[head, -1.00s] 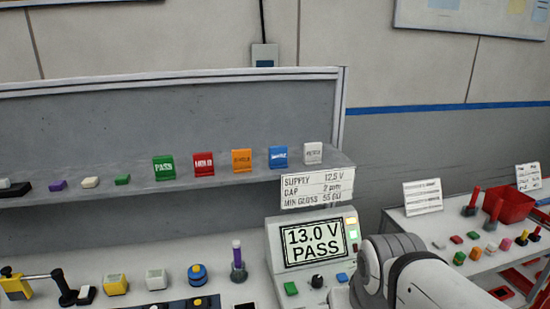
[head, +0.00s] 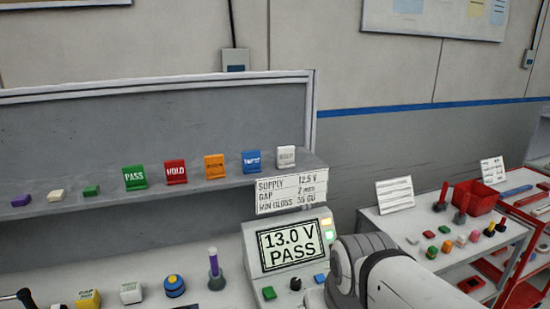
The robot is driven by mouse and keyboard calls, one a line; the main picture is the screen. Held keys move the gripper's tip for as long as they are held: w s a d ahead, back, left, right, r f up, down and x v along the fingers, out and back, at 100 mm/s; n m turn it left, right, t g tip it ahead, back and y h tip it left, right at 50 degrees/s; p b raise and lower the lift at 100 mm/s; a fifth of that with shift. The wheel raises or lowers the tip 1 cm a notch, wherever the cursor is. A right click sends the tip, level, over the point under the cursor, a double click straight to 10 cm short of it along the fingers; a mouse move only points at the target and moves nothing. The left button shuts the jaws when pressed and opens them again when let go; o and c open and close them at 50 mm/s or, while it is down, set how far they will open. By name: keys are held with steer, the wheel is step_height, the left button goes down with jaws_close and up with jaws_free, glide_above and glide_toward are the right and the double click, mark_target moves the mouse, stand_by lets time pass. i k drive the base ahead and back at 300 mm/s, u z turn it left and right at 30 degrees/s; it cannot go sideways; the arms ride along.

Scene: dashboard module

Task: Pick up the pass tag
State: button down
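The pass tag (head: 134,178) is a green tag with white "PASS" lettering. It stands upright on the grey shelf (head: 60,232) above the bench, leftmost in a row of coloured tags. A red "HOLD" tag (head: 176,172) stands just to its right. My arm shows at the lower right, in front of the bench, well below and to the right of the pass tag. My gripper is outside the picture, so I cannot see its fingers or anything in them.
Orange (head: 214,166), blue (head: 251,161) and white (head: 286,158) tags continue the row. A tester (head: 290,245) reading "13.0 V PASS" stands on the bench below. A side table at right holds a red bin (head: 475,198) and small parts. Small blocks lie left of the pass tag.

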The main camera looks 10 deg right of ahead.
mark_target(135, 177)
steer(key=z, duration=2)
steer(key=k, duration=1.75)
steer(key=u, duration=1.9)
steer(key=i, duration=0.2)
steer(key=u, duration=0.05)
